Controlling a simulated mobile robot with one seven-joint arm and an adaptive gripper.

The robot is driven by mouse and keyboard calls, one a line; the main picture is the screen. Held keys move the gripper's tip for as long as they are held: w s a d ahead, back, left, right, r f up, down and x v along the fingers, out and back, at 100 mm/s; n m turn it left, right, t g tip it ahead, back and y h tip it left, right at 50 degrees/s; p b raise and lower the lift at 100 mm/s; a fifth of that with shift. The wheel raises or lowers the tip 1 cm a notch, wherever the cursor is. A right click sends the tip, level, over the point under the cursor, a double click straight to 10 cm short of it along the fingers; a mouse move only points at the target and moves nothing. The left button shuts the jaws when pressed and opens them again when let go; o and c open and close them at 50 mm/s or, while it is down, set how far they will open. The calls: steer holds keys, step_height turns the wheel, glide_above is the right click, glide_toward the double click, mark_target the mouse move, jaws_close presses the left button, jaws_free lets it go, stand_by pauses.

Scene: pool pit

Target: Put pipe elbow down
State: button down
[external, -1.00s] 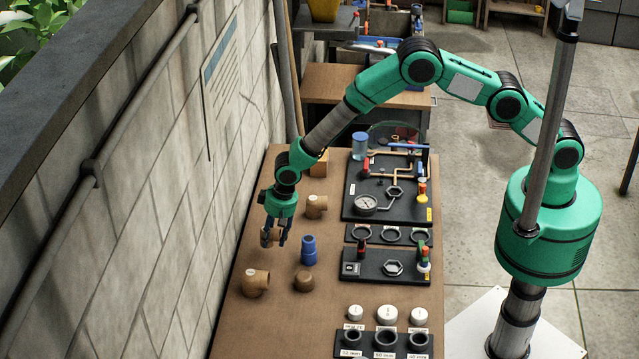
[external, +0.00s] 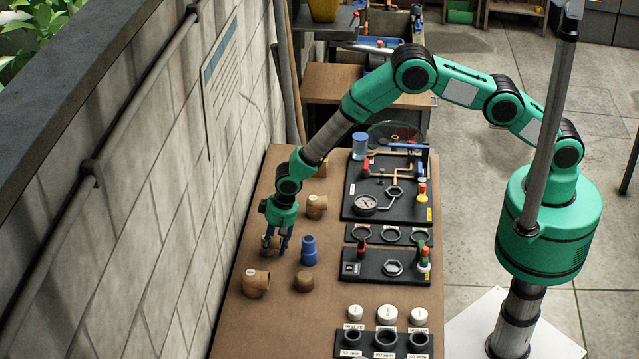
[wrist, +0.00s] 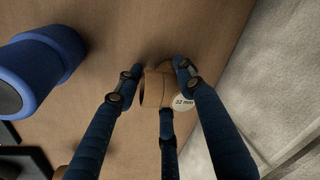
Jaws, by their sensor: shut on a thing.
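My gripper (external: 276,248) points down over the left side of the brown bench, near the stone wall. It is shut on a tan pipe elbow (external: 269,242). In the wrist view my gripper (wrist: 158,80) has its fingers on both sides of the elbow (wrist: 154,90), which bears a white "32 mm" label. The elbow is low over the bench top; I cannot tell whether it touches it. The fingers hide part of it. Two similar elbows stand on the bench, one behind (external: 316,206) and one in front (external: 256,284).
A blue fitting (external: 309,250) stands just right of my gripper, with a brown cap (external: 304,282) in front of it. Black fixture boards (external: 384,268) line the bench's right side. The stone wall (external: 190,220) is close on the left. Bare bench (external: 270,330) shows at the front.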

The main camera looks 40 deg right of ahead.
steer(key=shift+f, duration=0.1)
steer(key=c, duration=1.1)
jaws_free()
steer(key=b+v, duration=0.1)
steer(key=v, duration=1.1)
